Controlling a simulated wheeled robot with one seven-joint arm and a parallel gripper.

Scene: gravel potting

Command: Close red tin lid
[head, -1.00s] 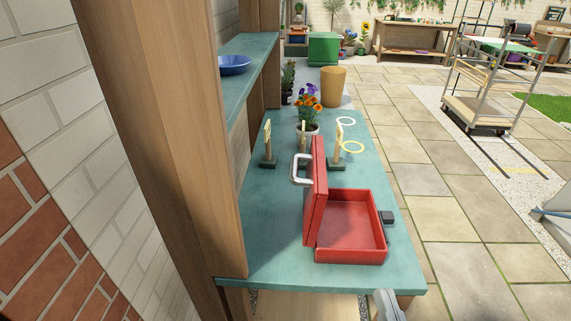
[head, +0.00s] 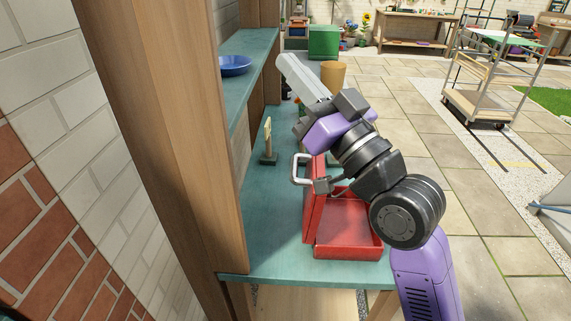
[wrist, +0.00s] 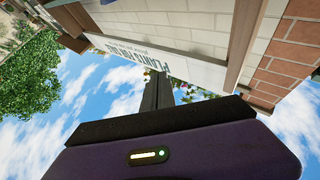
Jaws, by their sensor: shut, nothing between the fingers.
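The red tin (head: 348,225) stands open near the front of the teal bench. Its lid (head: 315,205) stands upright on the left side, with a pale handle (head: 296,170) on the lid's outer face. My arm covers the tin's right side and part of its inside. My gripper (head: 287,66) is raised above the bench, beyond the tin, pointing up and away. It is shut and empty, apart from the lid. The wrist view shows its dark fingers (wrist: 158,90) together against sky and a sign.
A wooden post (head: 160,140) and brick wall stand close on the left. A blue bowl (head: 235,65) sits on the upper shelf. A small wooden stand (head: 267,142) is behind the tin.

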